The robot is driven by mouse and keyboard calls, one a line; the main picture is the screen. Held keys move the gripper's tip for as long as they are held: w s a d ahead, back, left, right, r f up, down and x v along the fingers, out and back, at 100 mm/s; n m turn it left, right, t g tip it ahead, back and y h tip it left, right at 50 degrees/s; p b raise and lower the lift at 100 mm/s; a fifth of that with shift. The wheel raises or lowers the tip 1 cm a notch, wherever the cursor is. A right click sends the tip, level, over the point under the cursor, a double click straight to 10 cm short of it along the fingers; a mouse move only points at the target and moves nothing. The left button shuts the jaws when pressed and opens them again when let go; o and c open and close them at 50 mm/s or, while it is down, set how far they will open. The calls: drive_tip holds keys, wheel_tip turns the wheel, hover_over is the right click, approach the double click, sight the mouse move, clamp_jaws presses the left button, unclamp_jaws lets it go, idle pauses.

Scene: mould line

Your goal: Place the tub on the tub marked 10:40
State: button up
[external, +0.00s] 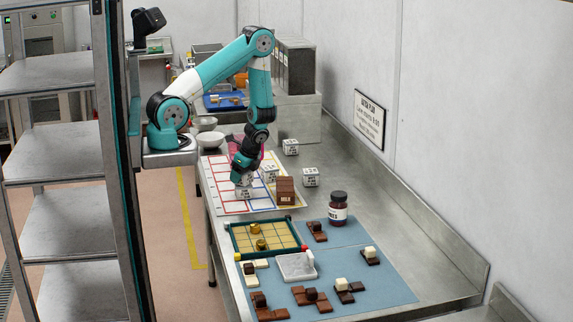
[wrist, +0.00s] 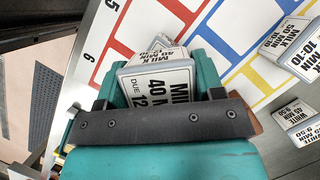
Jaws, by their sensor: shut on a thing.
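My gripper (external: 243,183) points down over the left part of the coloured grid sheet. In the wrist view my gripper (wrist: 158,85) is shut on a white tub (wrist: 165,82) labelled MILK, 40 MIN, with a due time beginning 12. The held tub also shows in the external view (external: 244,193), low over the sheet; I cannot tell whether it touches. I cannot make out a 10:40 label.
The grid sheet (external: 235,208) has red, blue and yellow outlines. A dark jar (external: 338,210), a gold-and-green tray (external: 287,228) and chocolate pieces lie nearer the camera.

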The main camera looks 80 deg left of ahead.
drive_tip(key=shift+f, duration=0.2)
drive_tip(key=o, duration=1)
drive_tip(key=shift+r, duration=0.1)
drive_tip(key=shift+r, duration=0.1)
drive_tip(key=s+a+b+v, duration=0.1)
drive_tip(key=b+v, duration=0.2)
drive_tip(key=v, duration=1)
drive_tip(key=s+r+n+t, duration=0.1)
drive_tip(key=s+r+n, duration=0.2)
drive_tip(key=r+n, duration=0.2)
drive_tip(key=s+r+n+t, duration=0.1)
drive_tip(key=s+r+n, duration=0.2)
drive_tip(key=r+n, duration=0.2)
drive_tip(key=s+r+n+t+y, duration=0.1)
drive_tip(key=s+r+n, duration=0.2)
drive_tip(key=r+n, duration=0.3)
drive_tip(key=shift+s+a+r, duration=0.15)
drive_tip(key=shift+s+a, duration=0.1)
drive_tip(key=shift+s, duration=0.15)
